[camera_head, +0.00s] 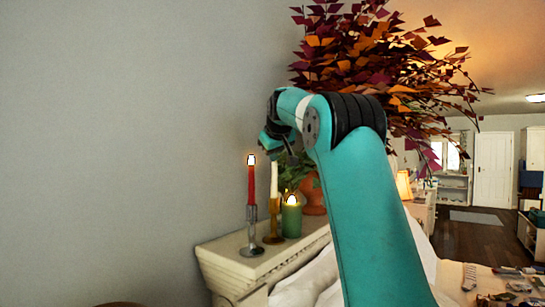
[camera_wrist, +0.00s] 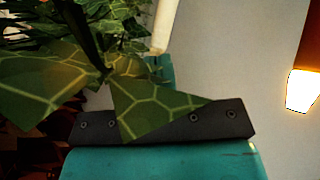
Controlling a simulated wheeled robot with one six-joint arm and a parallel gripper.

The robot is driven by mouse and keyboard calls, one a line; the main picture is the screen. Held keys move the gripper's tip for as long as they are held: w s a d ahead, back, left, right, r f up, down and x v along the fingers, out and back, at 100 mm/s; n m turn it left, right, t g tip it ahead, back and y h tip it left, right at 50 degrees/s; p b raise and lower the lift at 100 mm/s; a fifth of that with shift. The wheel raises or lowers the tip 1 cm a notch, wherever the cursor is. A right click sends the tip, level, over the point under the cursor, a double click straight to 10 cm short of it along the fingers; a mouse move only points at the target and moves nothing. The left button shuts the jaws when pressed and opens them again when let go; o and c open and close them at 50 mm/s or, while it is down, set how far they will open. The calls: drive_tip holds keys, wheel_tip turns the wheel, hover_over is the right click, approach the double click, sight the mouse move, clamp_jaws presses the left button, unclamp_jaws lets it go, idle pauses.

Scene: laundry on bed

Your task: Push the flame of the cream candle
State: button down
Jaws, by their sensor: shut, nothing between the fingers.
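The cream candle (camera_head: 274,178) stands upright in a brass holder (camera_head: 273,216) on the mantel-like ledge, between a red candle and a green candle. Its top and flame are hidden behind my gripper in the head view. My gripper (camera_head: 268,142) is shut and empty, just above the cream candle's top. In the wrist view a pale candle shaft, likely the cream one (camera_wrist: 163,28), shows just beyond the teal fingertips (camera_wrist: 158,68). No flame shows on it there. I cannot tell whether the fingers touch it.
The lit red candle (camera_head: 252,186) stands left in a silver holder (camera_head: 250,232); its flame (camera_wrist: 303,90) glows at the wrist view's right. The lit green candle (camera_head: 291,219) and a leafy plant in a terracotta pot (camera_head: 313,196) stand right. Green leaves (camera_wrist: 155,100) cover part of the wrist view.

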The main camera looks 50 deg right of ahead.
drive_tip(key=shift+w+a, duration=0.1)
drive_tip(key=w+r+v, duration=0.1)
drive_tip(key=w+v, duration=0.1)
drive_tip(key=v, duration=1)
drive_tip(key=shift+s+r+p, duration=0.25)
drive_tip(key=shift+r+p, duration=0.2)
drive_tip(key=shift+r, duration=0.2)
